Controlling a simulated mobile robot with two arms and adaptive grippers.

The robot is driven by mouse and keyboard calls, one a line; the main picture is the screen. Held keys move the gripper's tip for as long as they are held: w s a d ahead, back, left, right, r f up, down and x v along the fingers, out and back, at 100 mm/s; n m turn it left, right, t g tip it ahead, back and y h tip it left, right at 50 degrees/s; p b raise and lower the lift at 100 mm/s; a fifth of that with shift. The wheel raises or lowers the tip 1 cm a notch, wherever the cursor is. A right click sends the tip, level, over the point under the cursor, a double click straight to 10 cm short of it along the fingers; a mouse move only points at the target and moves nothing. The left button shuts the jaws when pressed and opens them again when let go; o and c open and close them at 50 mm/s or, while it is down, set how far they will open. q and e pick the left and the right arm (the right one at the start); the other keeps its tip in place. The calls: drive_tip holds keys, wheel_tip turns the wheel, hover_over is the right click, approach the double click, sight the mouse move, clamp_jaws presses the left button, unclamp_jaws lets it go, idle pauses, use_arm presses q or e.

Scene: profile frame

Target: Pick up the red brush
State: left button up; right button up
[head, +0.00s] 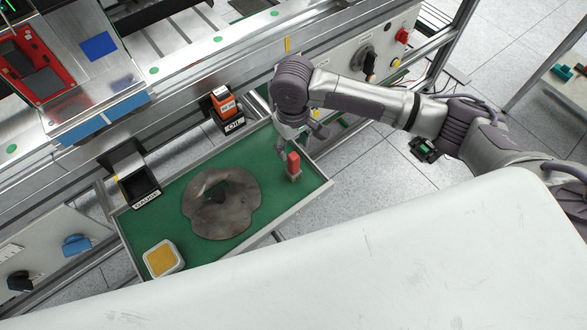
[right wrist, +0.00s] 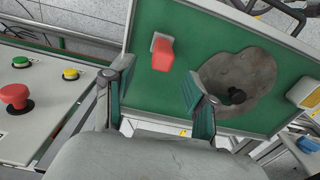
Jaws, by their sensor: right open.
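In the right wrist view the brush (right wrist: 163,54) shows beyond the fingertips, towards the upper middle. My right gripper (head: 300,138) is open and empty just behind the brush in the head view, its fingers pointing down at the tray. In the right wrist view the two fingers (right wrist: 158,78) are spread apart, and the brush is not between them. My left gripper is not in view.
A dark grey irregular plate (head: 221,217) lies mid-tray. A yellow-topped pale block (head: 162,258) is at the tray's near left corner. Black labelled holders (head: 138,185) and an orange box (head: 223,102) stand along the back edge. A control panel (head: 365,50) is behind.

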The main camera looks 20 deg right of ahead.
sight(293, 155)
drive_tip(key=f, duration=0.8)
drive_tip(key=shift+s+b, duration=0.25)
drive_tip(key=shift+b, duration=0.05)
clamp_jaws()
drive_tip(key=shift+r, duration=0.1)
drive_tip(key=shift+r, duration=0.55)
wheel_tip(293, 155, up, 3)
drive_tip(key=shift+w+f, duration=0.1)
drive_tip(key=shift+f, duration=0.05)
drive_tip(key=s+d+r+p, duration=0.2)
drive_tip(key=s+r, duration=0.5)
drive_tip(key=s, duration=0.4)
drive_tip(key=shift+s+d, duration=0.2)
drive_tip(key=shift+d, duration=0.35)
